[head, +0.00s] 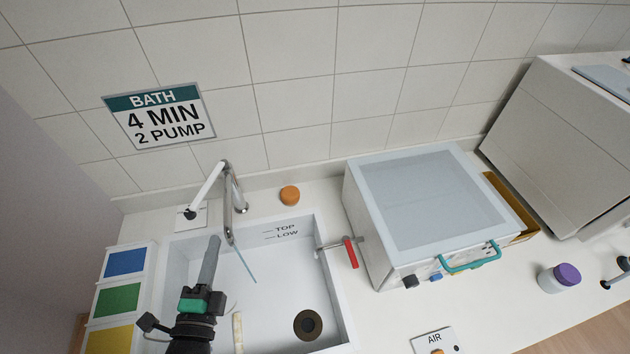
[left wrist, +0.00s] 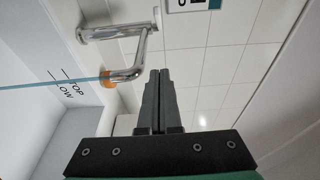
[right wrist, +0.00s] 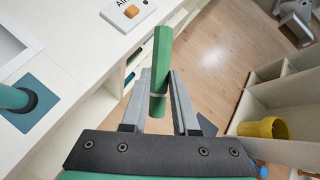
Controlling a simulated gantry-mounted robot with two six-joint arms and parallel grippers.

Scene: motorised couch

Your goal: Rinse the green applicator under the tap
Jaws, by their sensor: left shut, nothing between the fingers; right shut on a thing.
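The green applicator (right wrist: 160,75), a green faceted stick, shows in the right wrist view, upright in the picture between the fingers of my right gripper (right wrist: 159,85), which is shut on it. Neither shows in the head view. The metal tap (head: 230,190) stands behind the sink (head: 285,262), and a thin blue stream (head: 245,264) falls from its spout. My left gripper (head: 214,242) is shut and empty, just left of the stream. In the left wrist view its fingertips (left wrist: 160,75) are close beside the spout (left wrist: 128,74).
The sink has TOP and LOW marks, a dark drain (head: 308,324) and a cream strip (head: 238,332). A red-handled lever (head: 351,253) is at its right wall. A lidded box (head: 425,205) stands further right. Blue, green and yellow panels (head: 118,299) lie left. A yellow bin (right wrist: 264,128) shows low.

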